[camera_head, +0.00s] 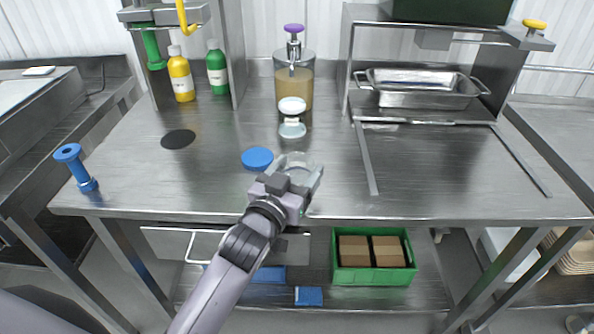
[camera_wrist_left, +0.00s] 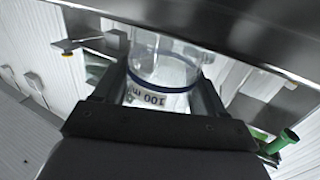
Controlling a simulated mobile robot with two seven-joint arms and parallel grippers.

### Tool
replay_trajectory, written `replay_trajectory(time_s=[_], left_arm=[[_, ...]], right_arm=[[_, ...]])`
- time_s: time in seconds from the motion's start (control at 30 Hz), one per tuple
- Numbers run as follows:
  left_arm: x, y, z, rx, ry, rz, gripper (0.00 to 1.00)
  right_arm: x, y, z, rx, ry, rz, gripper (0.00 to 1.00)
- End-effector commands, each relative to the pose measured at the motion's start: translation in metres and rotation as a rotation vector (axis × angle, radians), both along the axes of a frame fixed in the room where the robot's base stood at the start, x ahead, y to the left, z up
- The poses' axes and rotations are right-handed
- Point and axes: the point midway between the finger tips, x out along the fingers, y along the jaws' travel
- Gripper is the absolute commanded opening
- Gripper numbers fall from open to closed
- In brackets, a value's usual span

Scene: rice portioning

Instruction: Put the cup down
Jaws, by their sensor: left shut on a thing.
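The cup (camera_head: 300,161) is clear, and a blue line and a "100 m..." marking show on it in the left wrist view (camera_wrist_left: 165,68). My left gripper (camera_head: 299,172) is shut on the cup, with one finger on each side of it (camera_wrist_left: 163,92). In the head view the gripper and cup are over the front middle part of the steel table (camera_head: 220,190), near its front edge. I cannot tell whether the cup's base touches the table. My right gripper is not in view.
A blue disc (camera_head: 257,159) lies just left of the cup, and a black disc (camera_head: 178,139) farther left. A dispenser (camera_head: 294,88) with tan contents stands behind. A metal frame (camera_head: 365,160) lies right, before a steel pan (camera_head: 420,99). A blue-handled tool (camera_head: 76,167) stands far left.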

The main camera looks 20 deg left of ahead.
Motion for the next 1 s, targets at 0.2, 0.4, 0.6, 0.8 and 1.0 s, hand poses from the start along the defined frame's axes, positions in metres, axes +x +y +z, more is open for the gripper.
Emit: replay_trajectory(time_s=[0.2, 0.4, 0.6, 0.8, 1.0], left_arm=[[0.0, 0.0, -0.003, 0.0, 0.0, 0.0, 0.94], [0.0, 0.0, -0.003, 0.0, 0.0, 0.0, 0.97], [-0.001, 0.0, 0.002, 0.0, -0.001, -0.001, 0.97], [-0.026, 0.003, -0.001, -0.001, 0.001, -0.001, 0.97], [-0.061, 0.007, -0.001, 0.0, 0.002, 0.0, 0.97]], right_arm=[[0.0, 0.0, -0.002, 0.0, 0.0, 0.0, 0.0], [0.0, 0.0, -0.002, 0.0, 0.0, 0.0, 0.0], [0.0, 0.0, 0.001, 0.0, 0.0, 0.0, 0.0], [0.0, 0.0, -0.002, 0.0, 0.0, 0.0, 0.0], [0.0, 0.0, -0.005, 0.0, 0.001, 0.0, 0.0]])
